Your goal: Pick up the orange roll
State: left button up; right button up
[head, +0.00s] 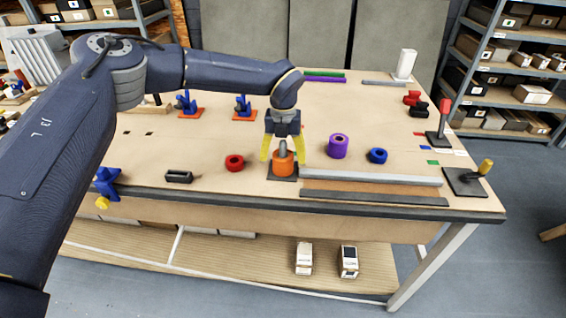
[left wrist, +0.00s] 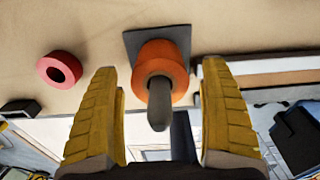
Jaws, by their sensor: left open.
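The orange roll (head: 283,164) sits on a dark square base near the front edge of the workbench, around an upright grey post (head: 282,148). My left gripper (head: 282,156) is open above it, pointing down, with one yellow finger on each side of the roll in the head view. In the left wrist view the orange roll (left wrist: 162,70) and the post's rounded tip (left wrist: 159,103) lie between the open fingers (left wrist: 160,80), with gaps on both sides. Nothing is held. My right gripper is not in view.
A red roll (head: 235,162) lies left of the orange roll; a purple roll (head: 338,147) and a blue roll (head: 378,156) stand right. Long flat strips (head: 375,187) lie along the front edge. Blue clamps (head: 243,106) stand behind. Bare tabletop lies between the rolls.

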pick_arm(q)
jog(key=shift+f, duration=0.25)
jog(key=c, duration=1.3)
jog(key=shift+r, duration=0.2)
jog(key=shift+c, duration=0.2)
notch_tip(320, 180, up, 27)
jog(key=shift+f, duration=0.15)
dwell(0.6)
